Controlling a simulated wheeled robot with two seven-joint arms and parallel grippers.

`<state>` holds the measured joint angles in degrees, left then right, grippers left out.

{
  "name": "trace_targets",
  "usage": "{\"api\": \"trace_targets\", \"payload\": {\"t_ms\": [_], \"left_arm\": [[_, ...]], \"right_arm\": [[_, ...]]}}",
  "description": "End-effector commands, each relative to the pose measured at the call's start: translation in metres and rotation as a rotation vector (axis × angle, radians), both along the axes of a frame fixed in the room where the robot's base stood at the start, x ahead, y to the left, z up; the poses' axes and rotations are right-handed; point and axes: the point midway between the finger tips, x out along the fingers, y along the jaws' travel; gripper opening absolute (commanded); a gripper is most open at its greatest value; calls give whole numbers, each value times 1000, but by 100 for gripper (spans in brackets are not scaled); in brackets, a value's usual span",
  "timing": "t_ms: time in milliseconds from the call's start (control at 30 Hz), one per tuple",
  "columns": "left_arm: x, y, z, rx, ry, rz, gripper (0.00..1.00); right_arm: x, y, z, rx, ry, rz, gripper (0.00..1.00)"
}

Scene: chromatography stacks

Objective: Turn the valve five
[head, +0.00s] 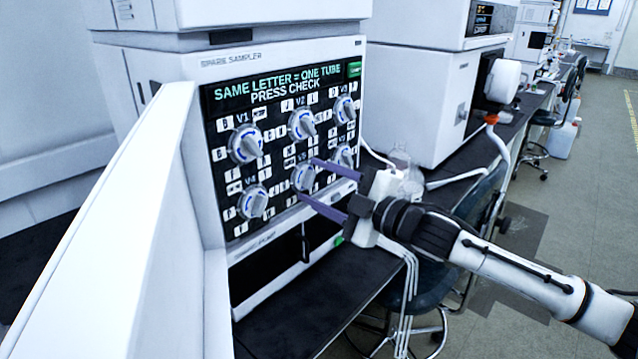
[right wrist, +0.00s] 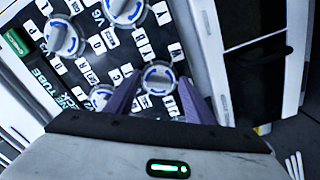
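The white sampler unit has a black panel with a screen (head: 278,84) reading "SAME LETTER = ONE TUBE PRESS CHECK". Several round grey valve knobs sit below it, labelled V1 to V6. Valve five (head: 303,178) is the middle knob of the lower row. My right gripper (head: 309,180) is open, its purple fingers pointing at the panel on either side of valve five. In the right wrist view, valve five (right wrist: 158,77) shows between the separated fingers (right wrist: 160,80). I cannot tell if they touch it. My left gripper is not in view.
Valve four (head: 253,202) is left of valve five, and valve six (head: 343,157) is close on its right. A green button (head: 354,69) is at the screen's right end. A tall white panel (head: 120,215) fills the left foreground. Stools stand beside the dark bench.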

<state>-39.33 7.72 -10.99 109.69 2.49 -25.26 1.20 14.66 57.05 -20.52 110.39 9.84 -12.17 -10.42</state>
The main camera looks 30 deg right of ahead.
Motion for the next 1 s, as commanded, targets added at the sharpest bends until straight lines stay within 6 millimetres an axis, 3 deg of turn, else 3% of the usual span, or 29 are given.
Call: {"api": "trace_targets", "payload": {"t_ms": [267,667,1000], "left_arm": [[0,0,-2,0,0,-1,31],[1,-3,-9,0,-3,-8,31],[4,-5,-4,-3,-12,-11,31]], "right_arm": [[-5,-2,-2,-2,1,0,48],[-51,-17,-4,-4,4,1,48],[-83,-29,-2,1,4,0,48]]}}
